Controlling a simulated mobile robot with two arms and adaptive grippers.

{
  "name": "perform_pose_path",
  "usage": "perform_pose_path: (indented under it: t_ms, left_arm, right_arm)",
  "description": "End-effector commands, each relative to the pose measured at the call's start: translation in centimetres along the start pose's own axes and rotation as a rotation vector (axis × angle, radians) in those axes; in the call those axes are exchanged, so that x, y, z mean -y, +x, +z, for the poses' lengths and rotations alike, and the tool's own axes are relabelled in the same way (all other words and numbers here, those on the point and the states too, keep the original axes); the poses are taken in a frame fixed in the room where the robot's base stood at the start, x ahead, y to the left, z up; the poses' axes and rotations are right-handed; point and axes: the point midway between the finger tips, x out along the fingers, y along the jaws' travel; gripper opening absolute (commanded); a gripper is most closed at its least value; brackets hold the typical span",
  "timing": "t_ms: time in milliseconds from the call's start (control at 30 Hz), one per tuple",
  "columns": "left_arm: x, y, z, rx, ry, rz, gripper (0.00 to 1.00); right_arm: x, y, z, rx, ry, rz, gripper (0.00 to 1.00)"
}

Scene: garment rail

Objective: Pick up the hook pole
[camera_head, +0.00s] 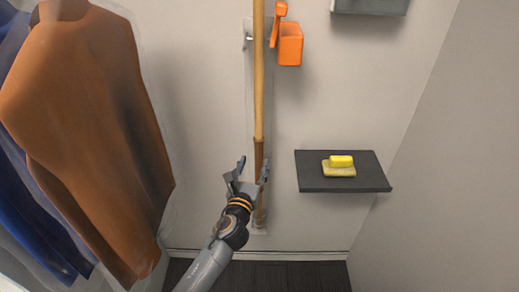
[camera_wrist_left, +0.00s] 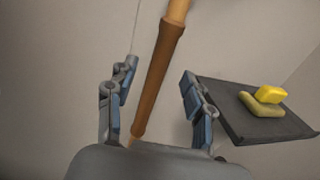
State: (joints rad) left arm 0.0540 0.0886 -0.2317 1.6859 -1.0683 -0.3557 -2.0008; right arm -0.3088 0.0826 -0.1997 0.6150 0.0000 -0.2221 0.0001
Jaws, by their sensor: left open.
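The hook pole (camera_head: 259,90) is a light wooden rod with a darker brown grip near its lower end. It stands upright against a narrow pale plate on the wall, and its top is out of view. My left gripper (camera_head: 250,174) is open at the dark grip, with a finger to each side of it in the picture. In the left wrist view the pole (camera_wrist_left: 160,75) runs between the two open fingers (camera_wrist_left: 158,100), apart from both of them. My right gripper is not in view.
A dark shelf (camera_head: 312,177) to the right holds a yellow block (camera_head: 341,161) on a tan piece. An orange holder (camera_head: 290,46) hangs beside the pole. A brown garment (camera_head: 85,130) and a blue garment (camera_head: 30,215) hang at left. A grey shelf (camera_head: 370,5) is at top right.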

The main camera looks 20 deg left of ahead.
Motion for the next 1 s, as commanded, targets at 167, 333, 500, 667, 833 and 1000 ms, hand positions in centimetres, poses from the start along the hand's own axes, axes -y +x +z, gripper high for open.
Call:
perform_pose_path:
  t_ms: [167, 333, 500, 667, 833, 1000]
  left_arm:
    - [0.0, 1.6, 0.0, -0.001, -0.002, 0.001, 0.52]
    - [0.1, 3.3, 0.6, 0.000, -0.004, 0.001, 0.52]
    - [0.2, 5.8, 0.6, -0.002, -0.004, 0.001, 0.52]
    - [0.2, 6.8, 0.6, -0.003, -0.003, 0.000, 0.52]
    - [0.2, 6.9, 0.6, -0.002, -0.002, 0.000, 0.52]
    - [0.2, 6.8, 0.6, -0.002, -0.002, 0.000, 0.23]
  right_arm:
    - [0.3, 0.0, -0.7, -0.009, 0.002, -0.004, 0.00]
    - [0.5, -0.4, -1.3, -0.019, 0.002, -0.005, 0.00]
    - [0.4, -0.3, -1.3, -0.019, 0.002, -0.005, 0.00]
    - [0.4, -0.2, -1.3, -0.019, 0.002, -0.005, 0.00]
    - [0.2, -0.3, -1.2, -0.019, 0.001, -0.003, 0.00]
    - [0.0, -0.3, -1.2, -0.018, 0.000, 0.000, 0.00]
